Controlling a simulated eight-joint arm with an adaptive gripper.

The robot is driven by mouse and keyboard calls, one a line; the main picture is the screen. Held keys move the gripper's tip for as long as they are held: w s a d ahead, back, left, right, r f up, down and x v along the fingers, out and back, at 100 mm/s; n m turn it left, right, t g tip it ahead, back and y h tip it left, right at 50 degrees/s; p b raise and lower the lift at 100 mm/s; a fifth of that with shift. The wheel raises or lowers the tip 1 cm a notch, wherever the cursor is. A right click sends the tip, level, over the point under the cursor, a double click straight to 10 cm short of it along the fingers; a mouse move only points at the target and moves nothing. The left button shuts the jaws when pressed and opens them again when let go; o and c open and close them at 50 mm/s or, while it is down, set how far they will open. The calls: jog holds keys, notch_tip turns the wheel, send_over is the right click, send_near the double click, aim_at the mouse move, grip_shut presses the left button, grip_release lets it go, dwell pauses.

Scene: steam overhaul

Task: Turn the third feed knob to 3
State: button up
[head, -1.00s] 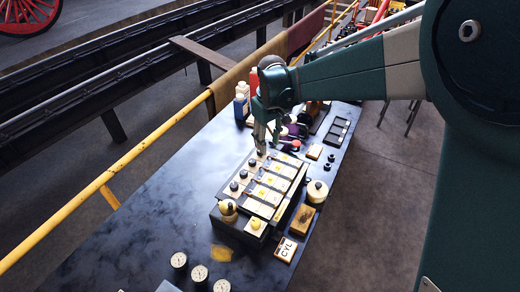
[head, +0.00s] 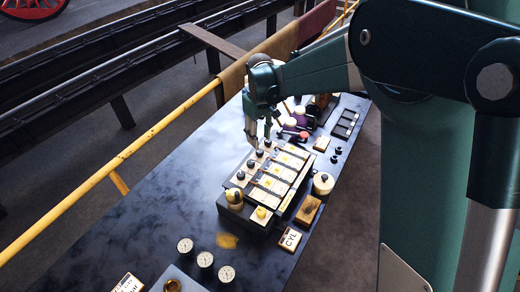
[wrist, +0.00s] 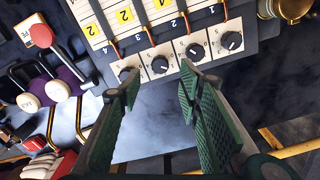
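The feed box (head: 272,185) stands on the dark bench with a row of black knobs along its left side. In the wrist view the knobs sit on pale dial plates, with numbers 1 to 4 running right to left beside them. The third feed knob (wrist: 160,65) is second from the left there, its scale too small to read. My gripper (wrist: 160,80) is open, its green ribbed fingers on either side of the third knob in the picture. I cannot tell whether they touch it. In the head view my gripper (head: 257,146) points down over the far knobs.
Red- and white-tipped levers (wrist: 50,92) lie beyond. Several gauges (head: 205,260) stand in front; bare bench lies left.

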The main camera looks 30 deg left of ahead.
aim_at(260, 151)
jog(key=shift+f, duration=3.7)
jog(key=c, duration=0.9)
